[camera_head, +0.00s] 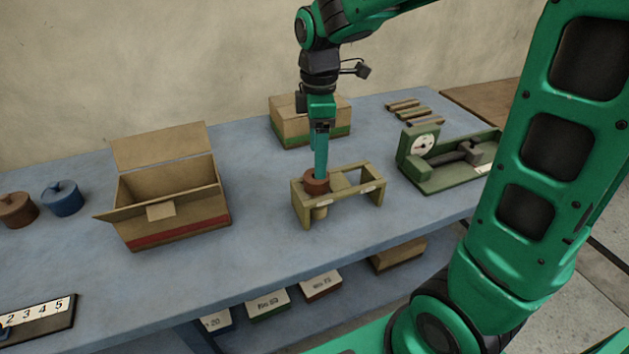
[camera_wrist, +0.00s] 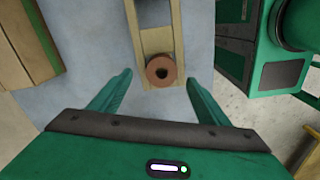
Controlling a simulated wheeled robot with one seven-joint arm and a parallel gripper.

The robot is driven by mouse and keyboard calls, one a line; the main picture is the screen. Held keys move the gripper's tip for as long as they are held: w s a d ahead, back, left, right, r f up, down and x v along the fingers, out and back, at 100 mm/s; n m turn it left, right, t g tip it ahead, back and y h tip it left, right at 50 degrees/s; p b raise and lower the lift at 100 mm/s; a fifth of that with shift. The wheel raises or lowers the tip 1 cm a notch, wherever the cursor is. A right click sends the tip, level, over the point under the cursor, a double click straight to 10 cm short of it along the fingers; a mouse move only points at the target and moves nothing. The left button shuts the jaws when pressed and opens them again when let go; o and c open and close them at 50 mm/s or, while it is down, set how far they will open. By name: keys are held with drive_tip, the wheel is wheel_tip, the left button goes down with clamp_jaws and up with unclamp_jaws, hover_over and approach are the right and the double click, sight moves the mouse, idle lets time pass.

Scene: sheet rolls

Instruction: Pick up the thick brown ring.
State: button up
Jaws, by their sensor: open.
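The thick brown ring (camera_head: 315,188) sits at the left end of a wooden stand (camera_head: 300,209) on the blue table. In the wrist view my open gripper (camera_wrist: 159,77) has one fingertip on each side of the ring, with a visible gap on both sides. I cannot tell the exact height.
An open cardboard box (camera_head: 190,228) stands left of the stand, and a closed box (camera_head: 300,127) behind it. A green device with a dial (camera_head: 440,180) is to the right. A brown roll (camera_head: 17,211) and a blue roll (camera_head: 62,202) lie far left.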

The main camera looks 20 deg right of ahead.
sight(312, 186)
drive_tip(key=shift+s+a+f, duration=0.1)
drive_tip(key=shift+f, duration=2.6)
drive_tip(key=c, duration=1.3)
drive_tip(key=shift+o, duration=0.2)
drive_tip(key=shift+r, duration=0.2)
